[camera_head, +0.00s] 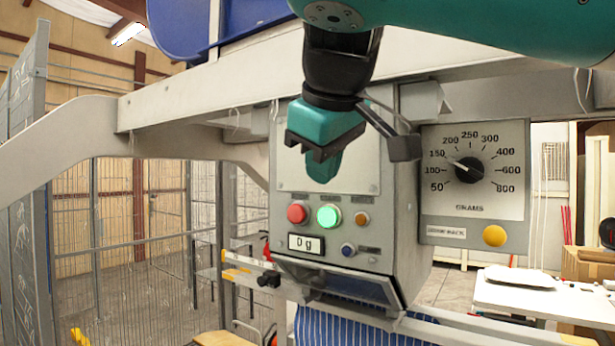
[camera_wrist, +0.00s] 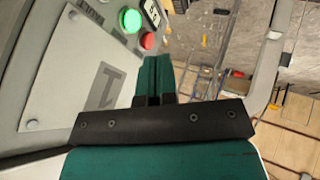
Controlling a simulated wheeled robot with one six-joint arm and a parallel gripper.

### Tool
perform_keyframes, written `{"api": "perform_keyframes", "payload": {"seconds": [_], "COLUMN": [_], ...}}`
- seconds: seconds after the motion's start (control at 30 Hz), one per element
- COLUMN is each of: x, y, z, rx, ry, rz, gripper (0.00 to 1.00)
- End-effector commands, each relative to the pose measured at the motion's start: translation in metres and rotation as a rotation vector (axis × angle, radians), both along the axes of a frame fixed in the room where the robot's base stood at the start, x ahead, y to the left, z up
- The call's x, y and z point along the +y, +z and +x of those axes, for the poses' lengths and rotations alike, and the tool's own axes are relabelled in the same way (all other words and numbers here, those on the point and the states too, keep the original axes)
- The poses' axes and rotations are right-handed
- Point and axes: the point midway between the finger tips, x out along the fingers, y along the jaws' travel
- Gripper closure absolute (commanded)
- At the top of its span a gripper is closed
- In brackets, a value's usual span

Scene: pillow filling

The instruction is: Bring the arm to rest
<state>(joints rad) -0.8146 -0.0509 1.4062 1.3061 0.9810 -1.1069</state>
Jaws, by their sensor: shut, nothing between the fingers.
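My gripper (camera_head: 322,168) hangs from my teal arm in front of the upper part of a grey control box (camera_head: 390,250). Its fingers are shut with nothing between them and point down, above the row of buttons. In the wrist view my gripper (camera_wrist: 153,75) shows teal fingers pressed together beyond a black bar, with the box's light panel to their left. The green button (camera_head: 329,216) is lit, with the red button (camera_head: 297,212) to its left. Both also show in the wrist view. The fingers appear apart from the buttons.
A dial panel (camera_head: 472,205) marked in grams, with a yellow button (camera_head: 494,236), stands right of the box. A display (camera_head: 305,243) reads "0 g". Blue striped fabric (camera_head: 350,326) hangs below the box. A white table (camera_head: 540,294) stands at the right; wire fencing (camera_head: 120,240) is at the left.

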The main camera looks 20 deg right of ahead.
Motion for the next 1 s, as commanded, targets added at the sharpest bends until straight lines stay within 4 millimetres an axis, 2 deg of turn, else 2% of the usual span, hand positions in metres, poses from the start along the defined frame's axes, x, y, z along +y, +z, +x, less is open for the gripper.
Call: {"api": "perform_keyframes", "payload": {"seconds": [0.17,0.27,0.37,0.47,0.5,0.57,0.6,0.67,0.7,0.8,0.9,1.0], "x": [0.0,-0.003,-0.007,-0.009,-0.009,-0.007,-0.005,-0.003,0.0,0.008,0.016,0.024], "y": [-0.004,-0.026,-0.075,-0.147,-0.179,-0.227,-0.257,-0.301,-0.329,-0.389,-0.43,-0.454], "z": [0.001,0.007,0.016,0.019,0.016,0.006,-0.003,-0.021,-0.035,-0.076,-0.115,-0.146], "rx": [0.001,0.003,0.019,0.062,0.089,0.139,0.178,0.24,0.286,0.402,0.507,0.585], "ry": [0.001,0.013,0.045,0.092,0.113,0.142,0.16,0.179,0.188,0.199,0.195,0.189], "rz": [-0.002,-0.019,-0.041,-0.037,-0.024,0.008,0.037,0.089,0.128,0.234,0.336,0.415], "gripper": [1.0,1.0,1.0,1.0,1.0,1.0,1.0,1.0,1.0,1.0,1.0,1.0]}}
